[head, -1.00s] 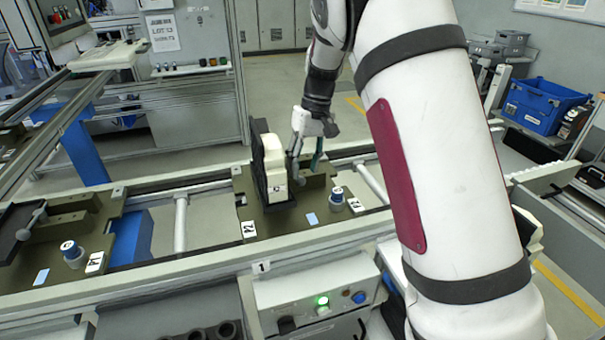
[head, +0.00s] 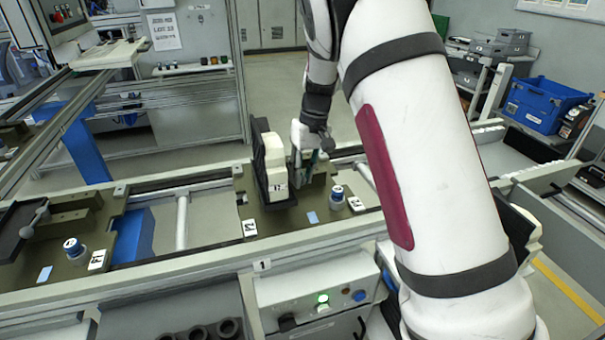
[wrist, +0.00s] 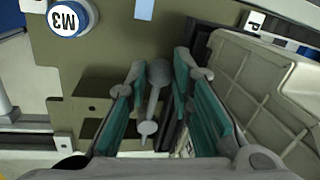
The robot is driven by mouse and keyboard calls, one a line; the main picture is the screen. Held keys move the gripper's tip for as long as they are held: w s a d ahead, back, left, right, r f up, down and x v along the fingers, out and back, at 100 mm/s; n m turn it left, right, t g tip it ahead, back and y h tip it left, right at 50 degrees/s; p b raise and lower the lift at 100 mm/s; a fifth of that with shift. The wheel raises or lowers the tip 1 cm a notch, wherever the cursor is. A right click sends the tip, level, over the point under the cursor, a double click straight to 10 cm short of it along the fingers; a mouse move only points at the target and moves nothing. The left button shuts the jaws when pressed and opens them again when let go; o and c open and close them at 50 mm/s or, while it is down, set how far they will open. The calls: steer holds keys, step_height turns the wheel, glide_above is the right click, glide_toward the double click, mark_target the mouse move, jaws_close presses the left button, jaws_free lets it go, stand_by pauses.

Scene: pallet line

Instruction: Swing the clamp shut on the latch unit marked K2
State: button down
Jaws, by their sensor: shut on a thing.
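The latch unit is an olive plate (head: 270,222) with a dark upright and a cream block (head: 274,165) on it. Its front tag (head: 249,228) looks like K2 but is small and turned. My gripper (head: 303,176) is low over the plate, just right of the cream block. In the wrist view, my gripper (wrist: 155,95) has its teal-padded fingers on either side of a grey clamp lever with a ball end (wrist: 158,73), and is shut on it. The ribbed cream block (wrist: 262,85) is close beside the right finger. In the head view my gripper hides the lever.
A blue-and-white cap marked M3 (wrist: 68,18) stands on the plate; it also shows in the head view (head: 337,194). A similar unit (head: 60,240) with its own lever is at the left. A conveyor rail (head: 190,262) runs along the front, above a control box (head: 315,300).

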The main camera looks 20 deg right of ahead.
steer(key=shift+d, duration=0.1)
steer(key=shift+w+d+n+g+h+b, duration=0.4)
steer(key=shift+w+d+n+b, duration=0.9)
steer(key=shift+n, duration=1.7)
steer(key=shift+w+d+n+g+h+b, duration=0.35)
steer(key=shift+w+d+n+b, duration=0.9)
steer(key=shift+n, duration=1.75)
steer(key=shift+w+d+n+g+h+b, duration=0.15)
steer(key=shift+w+d+n+h+b, duration=0.75)
steer(key=shift+n, duration=2.1)
steer(key=shift+w+y, duration=0.35)
steer(key=shift+w, duration=0.25)
steer(key=c, duration=1.4)
jaws_free()
steer(key=shift+r, duration=0.1)
